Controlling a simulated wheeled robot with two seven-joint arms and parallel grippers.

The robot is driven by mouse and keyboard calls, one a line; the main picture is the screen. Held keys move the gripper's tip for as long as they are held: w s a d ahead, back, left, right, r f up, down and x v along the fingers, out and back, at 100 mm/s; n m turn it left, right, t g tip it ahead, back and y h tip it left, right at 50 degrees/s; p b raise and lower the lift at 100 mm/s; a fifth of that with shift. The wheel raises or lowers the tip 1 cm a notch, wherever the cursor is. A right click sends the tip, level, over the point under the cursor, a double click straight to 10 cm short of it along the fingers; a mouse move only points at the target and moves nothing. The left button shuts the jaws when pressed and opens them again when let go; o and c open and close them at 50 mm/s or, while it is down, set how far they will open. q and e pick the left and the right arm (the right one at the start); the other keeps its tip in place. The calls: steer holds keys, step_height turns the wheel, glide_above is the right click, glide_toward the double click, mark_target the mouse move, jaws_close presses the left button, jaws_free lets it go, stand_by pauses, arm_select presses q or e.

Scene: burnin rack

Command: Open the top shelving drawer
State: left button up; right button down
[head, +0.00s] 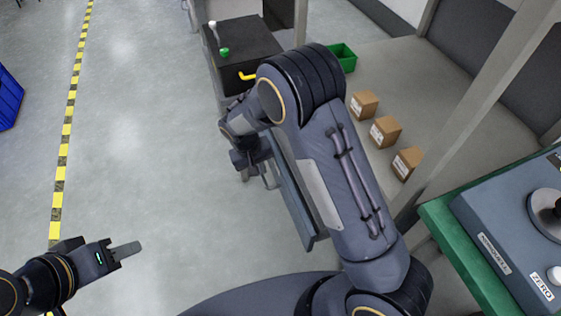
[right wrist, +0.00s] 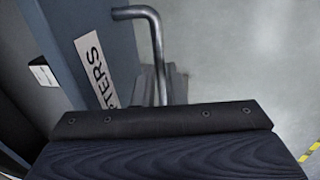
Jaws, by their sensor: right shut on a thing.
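The blue-grey drawer front (head: 290,190) shows in the head view beside my right forearm, which hides much of the shelving. In the right wrist view the drawer front (right wrist: 85,25) carries a white label ending in "PTERS". Its bent metal bar handle (right wrist: 155,45) stands out from the front. My right gripper (head: 256,168) is shut on the handle; its fingertips are mostly hidden behind the gripper body in the right wrist view. How far the drawer is out cannot be told.
Several small cardboard boxes (head: 385,131) and a green bin (head: 343,57) are on the bench. A dark box with a yellow handle (head: 248,76) stands at the back. A blue-grey device (head: 500,225) is at right.

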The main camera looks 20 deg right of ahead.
steer(key=shift+s+a, duration=0.15)
steer(key=shift+a, duration=1)
steer(key=shift+s+a, duration=0.1)
steer(key=shift+a, duration=1.05)
steer(key=c, duration=1.5)
jaws_free()
steer(key=r, duration=0.2)
steer(key=a+r, duration=0.1)
steer(key=r, duration=0.4)
steer(key=shift+a+r+p, duration=0.2)
steer(key=shift+r+p, duration=0.15)
steer(key=shift+p, duration=0.05)
